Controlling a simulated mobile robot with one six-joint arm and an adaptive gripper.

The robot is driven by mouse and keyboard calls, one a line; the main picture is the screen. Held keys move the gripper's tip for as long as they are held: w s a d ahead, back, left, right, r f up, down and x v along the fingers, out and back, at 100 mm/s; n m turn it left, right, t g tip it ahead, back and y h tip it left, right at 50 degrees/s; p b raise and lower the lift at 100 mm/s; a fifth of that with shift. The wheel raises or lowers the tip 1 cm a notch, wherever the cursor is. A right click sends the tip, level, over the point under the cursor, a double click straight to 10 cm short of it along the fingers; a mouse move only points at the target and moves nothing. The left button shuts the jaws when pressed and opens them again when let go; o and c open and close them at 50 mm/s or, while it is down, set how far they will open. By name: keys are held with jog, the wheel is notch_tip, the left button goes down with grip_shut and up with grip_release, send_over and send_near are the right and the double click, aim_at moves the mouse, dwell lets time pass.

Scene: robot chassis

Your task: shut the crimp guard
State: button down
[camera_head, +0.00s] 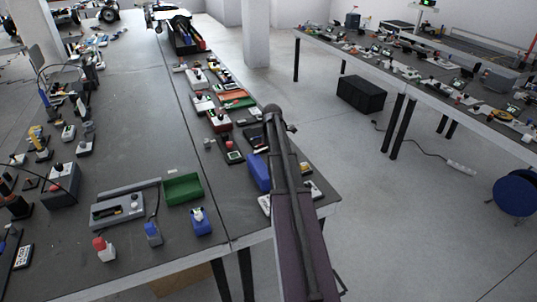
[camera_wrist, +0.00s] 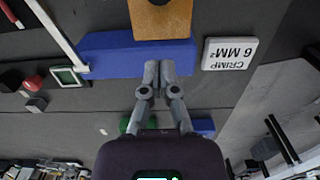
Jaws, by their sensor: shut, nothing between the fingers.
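In the wrist view a blue block (camera_wrist: 110,56) lies across the top, with an orange-brown piece (camera_wrist: 161,18) bearing a dark round part above it. A white plate (camera_wrist: 230,54) reading "CRIMP 6 MM²", upside down, sits just right of the block. I cannot tell which part is the guard or how far open it stands. My gripper (camera_wrist: 158,70) is shut and empty, its fingertips over the front part of the blue block; I cannot tell whether they touch. In the head view the blue block (camera_head: 258,172) is partly hidden by my arm, and my fingers cannot be made out.
A pale rod (camera_wrist: 56,33) slants left of the block in the wrist view, near a device with a green screen (camera_wrist: 67,76) and a red button (camera_wrist: 32,83). In the head view a green tray (camera_head: 183,188) and a grey device (camera_head: 117,211) stand left on the table.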

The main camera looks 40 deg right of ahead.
jog(key=shift+s+d+f+y, duration=0.1)
jog(key=shift+d+y, duration=0.2)
jog(key=shift+d, duration=0.2)
jog(key=shift+s+d+f+b, duration=0.15)
jog(key=shift+d+f+b, duration=0.2)
jog(key=shift+d, duration=0.35)
jog(key=shift+s+d+f+b, duration=0.15)
jog(key=shift+d+f+b, duration=0.15)
jog(key=shift+d, duration=0.4)
jog(key=shift+s+d+f+b, duration=0.2)
jog(key=shift+d+f+b, duration=0.45)
jog(key=shift+d+b, duration=0.1)
jog(key=shift+s+d+f+b, duration=0.15)
jog(key=shift+d+f+b, duration=0.5)
jog(key=shift+d, duration=0.1)
jog(key=shift+r, duration=0.15)
notch_tip(320, 180, up, 4)
jog(key=p, duration=0.4)
jog(key=s+d+r+p, duration=0.1)
jog(key=d+r+p, duration=0.5)
jog(key=d+p, duration=0.1)
jog(key=shift+s+r, duration=0.25)
jog(key=shift+r, duration=0.15)
